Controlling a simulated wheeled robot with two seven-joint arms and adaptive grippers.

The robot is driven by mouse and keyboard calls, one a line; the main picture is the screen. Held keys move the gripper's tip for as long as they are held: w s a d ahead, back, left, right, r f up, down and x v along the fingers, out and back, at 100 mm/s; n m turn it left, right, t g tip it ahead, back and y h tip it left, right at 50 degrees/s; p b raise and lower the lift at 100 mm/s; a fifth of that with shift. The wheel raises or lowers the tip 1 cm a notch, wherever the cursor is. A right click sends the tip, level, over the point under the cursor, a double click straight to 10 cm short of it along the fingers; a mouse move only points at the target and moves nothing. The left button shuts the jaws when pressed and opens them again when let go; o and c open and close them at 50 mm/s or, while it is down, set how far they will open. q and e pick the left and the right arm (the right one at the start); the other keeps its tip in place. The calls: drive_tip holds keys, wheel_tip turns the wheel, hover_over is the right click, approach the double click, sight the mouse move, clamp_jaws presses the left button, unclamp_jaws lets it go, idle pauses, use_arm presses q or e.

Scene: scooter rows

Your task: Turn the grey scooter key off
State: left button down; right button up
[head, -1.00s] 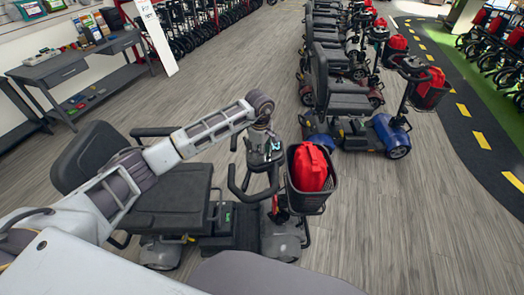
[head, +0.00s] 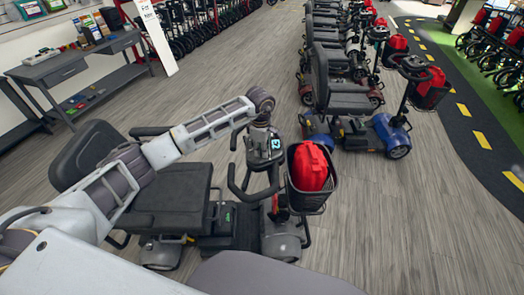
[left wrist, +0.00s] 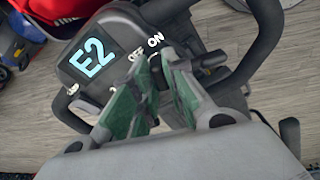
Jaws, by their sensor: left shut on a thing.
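The grey scooter (head: 283,240) stands nearest me in the head view, with its black seat at left and its handlebar console to the right. In the left wrist view its console display (left wrist: 90,57) is lit and reads E2. The OFF and ON labels (left wrist: 146,48) show beside the fingers. My left gripper (left wrist: 155,92), with green pads, is at the console beside these labels, shut on the key. The key is mostly hidden between the fingers, so its exact angle cannot be read. In the head view my left arm (head: 215,125) reaches over the seat to the console. My right gripper is out of view.
A red bag sits in the front basket (head: 308,200) right of the console. A blue scooter (head: 388,135) and a row of others stand behind. A grey workbench (head: 75,65) is at the left wall. Open floor lies to the right.

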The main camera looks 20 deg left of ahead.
use_arm(q)
drive_tip(key=n+b, duration=0.1)
drive_tip(key=n, duration=0.4)
drive_tip(key=shift+w+g+b, duration=0.1)
drive_tip(key=shift+g+b, duration=0.2)
drive_tip(key=shift+n, duration=1.4)
drive_tip(key=shift+n+g+b, duration=0.3)
drive_tip(key=shift+n, duration=0.6)
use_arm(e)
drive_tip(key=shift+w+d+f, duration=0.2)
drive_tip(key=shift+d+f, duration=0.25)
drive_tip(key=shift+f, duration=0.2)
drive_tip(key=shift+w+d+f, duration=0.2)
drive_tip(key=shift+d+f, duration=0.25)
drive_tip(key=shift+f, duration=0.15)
use_arm(q)
drive_tip(key=shift+h, duration=0.3)
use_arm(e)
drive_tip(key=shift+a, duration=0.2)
use_arm(q)
drive_tip(key=c, duration=1.4)
unclamp_jaws()
drive_tip(key=shift+c, duration=0.2)
